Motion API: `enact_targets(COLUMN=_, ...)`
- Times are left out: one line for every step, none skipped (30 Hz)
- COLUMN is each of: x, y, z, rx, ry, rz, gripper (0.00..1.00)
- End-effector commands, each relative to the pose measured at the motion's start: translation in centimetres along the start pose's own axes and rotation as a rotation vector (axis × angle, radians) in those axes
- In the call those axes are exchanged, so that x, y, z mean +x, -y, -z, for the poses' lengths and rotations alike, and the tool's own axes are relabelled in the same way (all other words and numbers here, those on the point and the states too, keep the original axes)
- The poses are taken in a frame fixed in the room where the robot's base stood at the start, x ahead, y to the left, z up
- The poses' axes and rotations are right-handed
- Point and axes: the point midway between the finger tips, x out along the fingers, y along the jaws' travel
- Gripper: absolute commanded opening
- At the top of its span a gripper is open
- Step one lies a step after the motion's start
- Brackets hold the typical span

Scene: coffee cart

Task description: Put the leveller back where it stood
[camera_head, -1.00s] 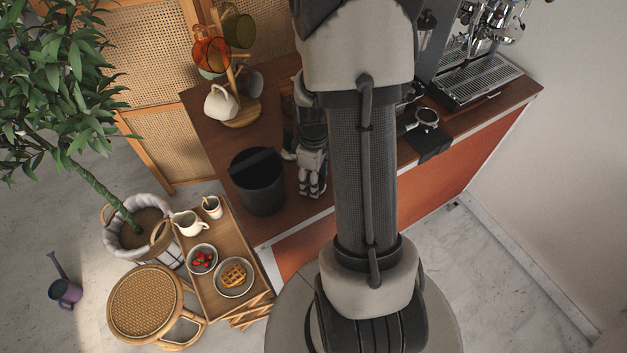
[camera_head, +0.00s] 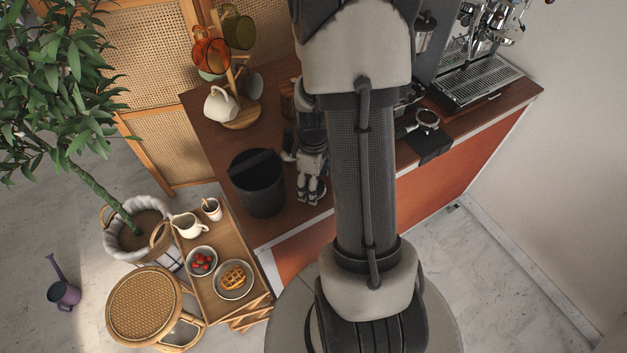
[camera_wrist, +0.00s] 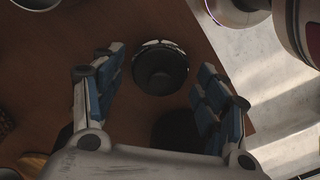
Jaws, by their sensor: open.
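A round dark piece with a bright metallic arc on its rim, which looks like the leveller (camera_wrist: 160,80), stands on the brown counter (camera_wrist: 140,20) in the wrist view. My gripper (camera_wrist: 160,58) is open, with one blue-padded finger on each side of it and visible gaps between. Nothing shows as clamped. In the head view my gripper (camera_head: 311,196) points down over the counter near its front edge, just right of the black bin (camera_head: 258,188). The leveller cannot be made out there. A dark patch below it in the wrist view is unclear.
A mug tree (camera_head: 240,118) stands behind the bin. A portafilter (camera_head: 427,118) lies near a black mat (camera_head: 432,148) to the right, before the espresso machine (camera_head: 475,85). A low tray table (camera_head: 215,265) and a stool (camera_head: 145,305) stand on the floor at left.

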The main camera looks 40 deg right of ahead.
Motion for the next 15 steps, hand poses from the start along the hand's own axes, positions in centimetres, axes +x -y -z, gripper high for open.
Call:
enact_targets(x=0.0, y=0.0, z=0.0, rx=0.0, ry=0.0, rz=0.0, gripper=0.67)
enact_targets(x=-0.1, y=0.0, z=0.0, rx=0.0, ry=0.0, rz=0.0, gripper=0.67)
enact_targets(x=-0.3, y=0.0, z=0.0, rx=0.0, ry=0.0, rz=0.0, gripper=0.67)
enact_targets(x=-0.5, y=0.0, z=0.0, rx=0.0, ry=0.0, rz=0.0, gripper=0.67)
enact_targets(x=-0.8, y=-0.1, z=0.0, rx=0.0, ry=-0.001, rz=-0.002, gripper=0.67)
enact_targets(x=-1.4, y=-0.1, z=0.1, rx=0.0, ry=-0.002, rz=-0.003, gripper=0.67)
enact_targets(x=-1.9, y=-0.1, z=0.1, rx=0.0, ry=-0.002, rz=-0.004, gripper=0.67)
enact_targets(x=-2.5, y=-0.1, z=0.1, rx=0.0, ry=-0.002, rz=-0.004, gripper=0.67)
enact_targets(x=-3.4, y=-0.1, z=0.1, rx=0.0, ry=-0.003, rz=-0.005, gripper=0.67)
enact_targets(x=-4.0, y=-0.1, z=0.1, rx=0.0, ry=-0.003, rz=-0.005, gripper=0.67)
enact_targets(x=-4.7, y=-0.1, z=0.1, rx=0.0, ry=-0.003, rz=-0.005, gripper=0.67)
enact_targets(x=-5.7, y=-0.1, z=0.1, rx=0.0, ry=-0.003, rz=-0.005, gripper=0.67)
enact_targets(x=-6.4, y=-0.1, z=0.1, rx=0.0, ry=-0.003, rz=-0.005, gripper=0.67)
enact_targets(x=-7.0, y=-0.1, z=0.1, rx=0.0, ry=-0.003, rz=-0.005, gripper=0.67)
enact_targets(x=-7.9, y=-0.1, z=0.1, rx=0.0, ry=-0.003, rz=-0.005, gripper=0.67)
